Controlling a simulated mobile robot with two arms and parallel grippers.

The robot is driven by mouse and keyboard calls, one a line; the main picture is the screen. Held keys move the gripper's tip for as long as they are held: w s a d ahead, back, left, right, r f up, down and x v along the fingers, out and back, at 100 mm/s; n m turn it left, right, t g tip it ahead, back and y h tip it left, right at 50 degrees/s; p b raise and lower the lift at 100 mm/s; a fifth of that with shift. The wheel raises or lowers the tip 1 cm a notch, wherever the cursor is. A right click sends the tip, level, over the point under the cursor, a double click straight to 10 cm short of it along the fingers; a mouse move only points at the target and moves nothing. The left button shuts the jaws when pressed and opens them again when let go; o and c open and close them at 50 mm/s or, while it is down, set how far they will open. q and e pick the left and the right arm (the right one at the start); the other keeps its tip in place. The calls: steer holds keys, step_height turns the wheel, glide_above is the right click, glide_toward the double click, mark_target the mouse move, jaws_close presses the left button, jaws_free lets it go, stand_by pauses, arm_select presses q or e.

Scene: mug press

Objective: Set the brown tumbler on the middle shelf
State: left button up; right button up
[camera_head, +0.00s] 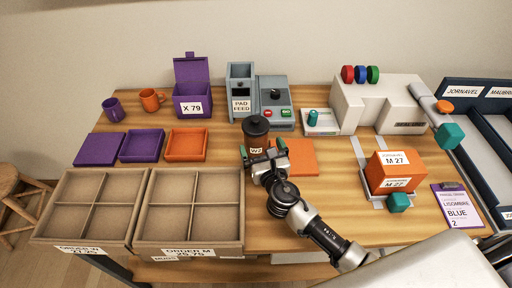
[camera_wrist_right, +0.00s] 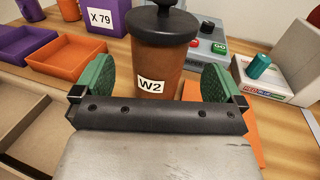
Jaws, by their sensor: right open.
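The brown tumbler (camera_head: 256,126) stands upright on the wooden table, with a black knobbed lid and a white W2 label. It also shows in the right wrist view (camera_wrist_right: 163,62), between the two green finger pads. My right gripper (camera_head: 263,149) is open at the near side of the tumbler, one finger towards each side. It also shows open in the right wrist view (camera_wrist_right: 160,85). I cannot tell how far the pads reach around the tumbler, and I see no grip on it. My left gripper is not in view. I cannot identify a middle shelf in these views.
An orange mat (camera_head: 301,158) lies right of the tumbler. The grey pad-feed machine (camera_head: 240,85) stands behind it. Two divided cardboard boxes (camera_head: 190,246) are front left. A white press (camera_head: 375,105) and orange M 27 box (camera_head: 390,172) are right. A blue rack (camera_head: 474,100) stands far right.

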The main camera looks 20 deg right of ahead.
steer(key=w, duration=0.5)
steer(key=shift+w, duration=0.35)
steer(key=shift+s, duration=0.1)
steer(key=shift+c, duration=0.2)
steer(key=c, duration=1.2)
steer(key=shift+c, duration=1.2)
steer(key=shift+r, duration=0.15)
